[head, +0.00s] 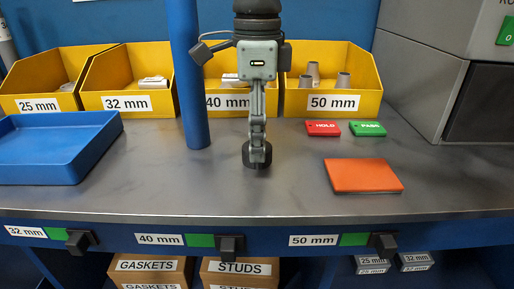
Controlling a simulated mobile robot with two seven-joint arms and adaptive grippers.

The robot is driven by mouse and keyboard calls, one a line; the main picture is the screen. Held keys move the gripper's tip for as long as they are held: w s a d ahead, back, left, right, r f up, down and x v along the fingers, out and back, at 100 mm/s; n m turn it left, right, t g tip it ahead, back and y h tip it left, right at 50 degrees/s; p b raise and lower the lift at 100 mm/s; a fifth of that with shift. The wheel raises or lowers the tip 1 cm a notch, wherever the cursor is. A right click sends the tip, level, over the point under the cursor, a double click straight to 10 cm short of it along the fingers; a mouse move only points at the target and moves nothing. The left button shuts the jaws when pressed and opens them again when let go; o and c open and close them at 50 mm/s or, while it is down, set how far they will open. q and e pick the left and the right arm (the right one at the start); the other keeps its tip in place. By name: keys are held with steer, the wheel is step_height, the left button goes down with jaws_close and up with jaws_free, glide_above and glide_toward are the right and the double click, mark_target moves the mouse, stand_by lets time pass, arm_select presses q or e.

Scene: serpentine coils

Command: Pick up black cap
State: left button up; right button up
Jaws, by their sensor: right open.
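My right gripper (259,155) comes down from the top centre and points straight down at the grey bench. It is seen edge-on, and its jaws are open. A dark, rounded piece that looks like the black cap (247,153) sits on the bench right at the fingertips. The fingers hide its middle, and only its sides show to the left and right of them. I cannot tell whether the fingers touch it. My left gripper is not in view.
Yellow bins (330,97) line the back. A blue post (188,75) stands close left of my gripper. A blue tray (55,150) is at left. Red (323,128) and green (367,129) tags and an orange block (363,176) lie right. The bench (200,190) is clear in front.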

steer(key=shift+f, duration=1.1)
steer(key=c, duration=0.9)
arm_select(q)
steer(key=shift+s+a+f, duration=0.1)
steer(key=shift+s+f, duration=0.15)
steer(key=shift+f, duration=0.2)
arm_select(e)
steer(key=shift+c, duration=0.2)
steer(key=shift+r, duration=0.1)
